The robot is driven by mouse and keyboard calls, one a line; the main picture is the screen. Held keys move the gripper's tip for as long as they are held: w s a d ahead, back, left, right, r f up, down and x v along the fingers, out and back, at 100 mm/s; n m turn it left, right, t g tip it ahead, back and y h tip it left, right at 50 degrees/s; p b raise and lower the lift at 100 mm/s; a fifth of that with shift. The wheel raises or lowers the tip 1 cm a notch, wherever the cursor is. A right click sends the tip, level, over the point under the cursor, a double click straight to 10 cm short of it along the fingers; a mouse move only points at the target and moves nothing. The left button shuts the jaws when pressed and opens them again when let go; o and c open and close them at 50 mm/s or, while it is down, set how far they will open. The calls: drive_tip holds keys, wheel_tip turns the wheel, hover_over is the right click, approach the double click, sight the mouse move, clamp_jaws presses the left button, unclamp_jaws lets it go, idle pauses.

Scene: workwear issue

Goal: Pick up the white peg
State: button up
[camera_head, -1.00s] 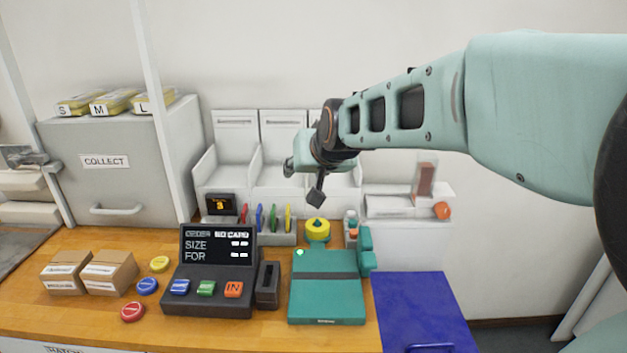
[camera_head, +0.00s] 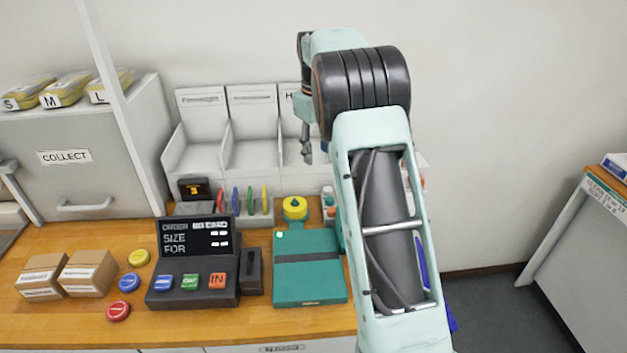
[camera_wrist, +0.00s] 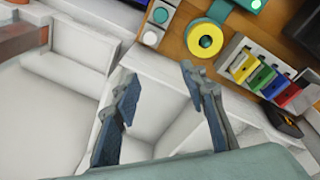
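My gripper (camera_wrist: 160,100) is open in the wrist view, with its two fingers apart and nothing between them. It is over the white bins behind the counter; in the head view my gripper (camera_head: 306,148) hangs in front of the right-hand bin. No item is clearly recognisable as a white peg. A small round white top (camera_wrist: 150,38) sits in a pale holder beside a greyish-green round top (camera_wrist: 160,15); it could be the peg, but I cannot tell. It is apart from the fingers. My arm hides part of that area in the head view.
A yellow round piece (camera_wrist: 205,40) with a teal base stands near the holder. A rack of coloured tags (camera_wrist: 265,75) is to its right. A teal case (camera_head: 310,285), a dark order terminal (camera_head: 195,270) and boxes (camera_head: 88,272) occupy the counter. Bin walls stand around the fingers.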

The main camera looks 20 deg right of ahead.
sight(328, 189)
drive_tip(key=shift+n+g+y, duration=0.4)
drive_tip(key=shift+g, duration=0.4)
drive_tip(key=d+f, duration=0.1)
drive_tip(key=f, duration=0.3)
drive_tip(key=d+f+p, duration=0.1)
drive_tip(key=f, duration=0.3)
drive_tip(key=d+f, duration=0.1)
drive_tip(key=f, duration=0.3)
drive_tip(key=shift+d+f, duration=0.2)
drive_tip(key=shift+f, duration=0.15)
drive_tip(key=c, duration=0.8)
